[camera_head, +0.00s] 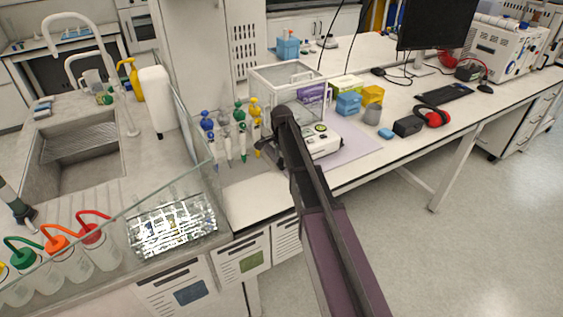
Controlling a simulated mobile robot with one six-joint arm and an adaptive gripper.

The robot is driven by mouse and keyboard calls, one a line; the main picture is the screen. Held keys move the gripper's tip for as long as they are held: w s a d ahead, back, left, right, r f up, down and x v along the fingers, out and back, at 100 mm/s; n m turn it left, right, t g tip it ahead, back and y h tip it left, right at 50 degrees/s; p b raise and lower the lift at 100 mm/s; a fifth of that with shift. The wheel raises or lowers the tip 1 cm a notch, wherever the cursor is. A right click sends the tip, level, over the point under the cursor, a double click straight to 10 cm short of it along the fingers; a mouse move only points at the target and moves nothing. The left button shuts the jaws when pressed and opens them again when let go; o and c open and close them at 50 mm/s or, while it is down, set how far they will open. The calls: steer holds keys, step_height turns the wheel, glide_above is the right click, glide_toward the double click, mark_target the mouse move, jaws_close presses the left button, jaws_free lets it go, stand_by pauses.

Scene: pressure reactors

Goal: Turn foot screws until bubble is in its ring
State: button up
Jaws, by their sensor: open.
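A white analytical balance (325,146) with a clear glass draft shield (262,88) stands on a pale lilac mat (352,148) on the bench. A small greenish round spot shows on top of its front, too small to tell whether it is the bubble level. I cannot make out the foot screws; my arm covers the balance's left front. My arm reaches up from the bottom of the view, and my gripper (265,146) is at the balance's left front corner, open, with nothing seen in it. I cannot tell whether it touches the balance.
Pipettes on a stand (240,125) are close left of my gripper, beside a glass partition (195,125). A foil-lined tray (172,226) and wash bottles (100,248) are front left.

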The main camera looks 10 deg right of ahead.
stand_by(0.3)
jaws_close()
steer(key=shift+n, duration=1)
jaws_free()
steer(key=shift+f, duration=0.1)
